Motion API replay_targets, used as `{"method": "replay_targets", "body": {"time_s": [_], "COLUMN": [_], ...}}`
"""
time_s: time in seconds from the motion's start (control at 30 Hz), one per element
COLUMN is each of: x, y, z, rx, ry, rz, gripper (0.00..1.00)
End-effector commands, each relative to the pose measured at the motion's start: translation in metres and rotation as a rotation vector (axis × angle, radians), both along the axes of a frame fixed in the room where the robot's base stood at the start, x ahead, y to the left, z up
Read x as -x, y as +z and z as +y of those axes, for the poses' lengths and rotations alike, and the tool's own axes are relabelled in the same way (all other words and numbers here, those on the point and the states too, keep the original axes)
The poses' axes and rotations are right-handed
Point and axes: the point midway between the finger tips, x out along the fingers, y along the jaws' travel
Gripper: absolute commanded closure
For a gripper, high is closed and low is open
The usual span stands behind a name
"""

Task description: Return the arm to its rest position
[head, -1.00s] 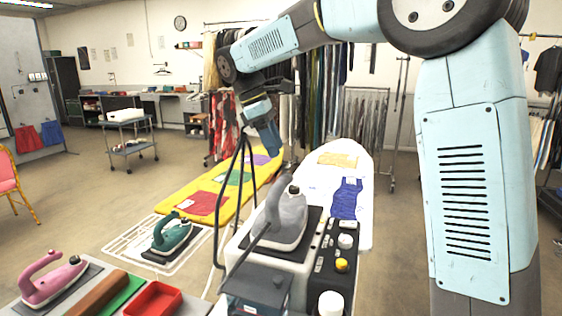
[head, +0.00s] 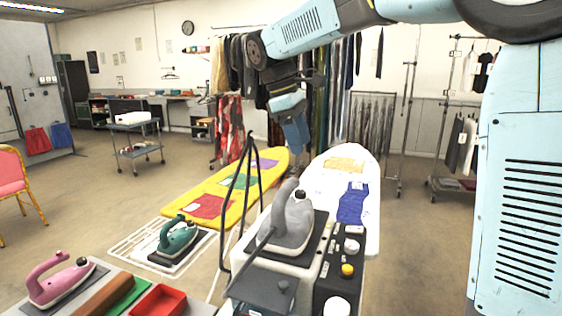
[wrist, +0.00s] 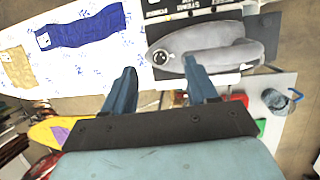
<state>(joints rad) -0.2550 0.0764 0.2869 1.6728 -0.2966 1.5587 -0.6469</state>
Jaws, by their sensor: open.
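My gripper (head: 297,140) hangs from my light-blue arm, above and behind the grey iron, with its fingers pointing down. In the wrist view the two blue fingers (wrist: 158,88) are spread apart with nothing between them. The grey iron (head: 290,222) rests on the steam station (head: 318,262), and it also shows in the wrist view (wrist: 205,52) beyond the fingertips. The gripper appears apart from the iron and the boards below.
A white ironing board (head: 333,170) and a yellow one (head: 262,172) carry flat garments. A green iron (head: 177,236) sits on a wire rack. A pink iron (head: 55,280) and a red tray (head: 158,300) stand at front left. Clothes racks line the back; open floor lies left.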

Motion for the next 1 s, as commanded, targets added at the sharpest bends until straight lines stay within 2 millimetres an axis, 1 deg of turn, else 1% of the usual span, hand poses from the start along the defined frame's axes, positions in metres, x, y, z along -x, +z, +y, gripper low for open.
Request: {"method": "replay_targets", "body": {"time_s": [0.03,0.2,0.37,0.53,0.67,0.8,1.0], "x": [0.010,0.041,0.071,0.105,0.132,0.160,0.197], "y": [0.002,0.002,-0.003,-0.013,-0.024,-0.039,-0.064], "z": [-0.014,-0.052,-0.085,-0.117,-0.139,-0.160,-0.183], "rx": [-0.014,-0.076,-0.142,-0.219,-0.285,-0.361,-0.477], "ry": [-0.043,-0.198,-0.348,-0.511,-0.640,-0.779,-0.969], "rz": [-0.030,-0.127,-0.216,-0.309,-0.379,-0.451,-0.543], "gripper": [0.42,0.42,0.42,0.42,0.42,0.42,0.42]}}
